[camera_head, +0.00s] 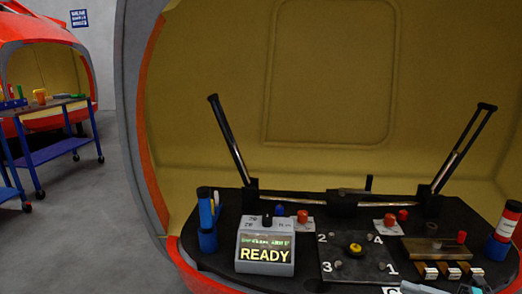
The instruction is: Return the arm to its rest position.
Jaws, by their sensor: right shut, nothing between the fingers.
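Only a small part of my right gripper (440,288) shows, at the bottom edge towards the right of the head view. It is shut and holds nothing. It is low in front of the black work surface (312,284), near a wooden block (435,249) and small pale-fronted clips. Most of the arm is out of the frame. My left gripper is not in view.
A grey box (265,262) reads "READY". Beside it is a dark numbered plate (345,272) with a yellow knob. Two tilted black levers (228,140) (463,150) rise behind. A blue cart (55,150) stands left.

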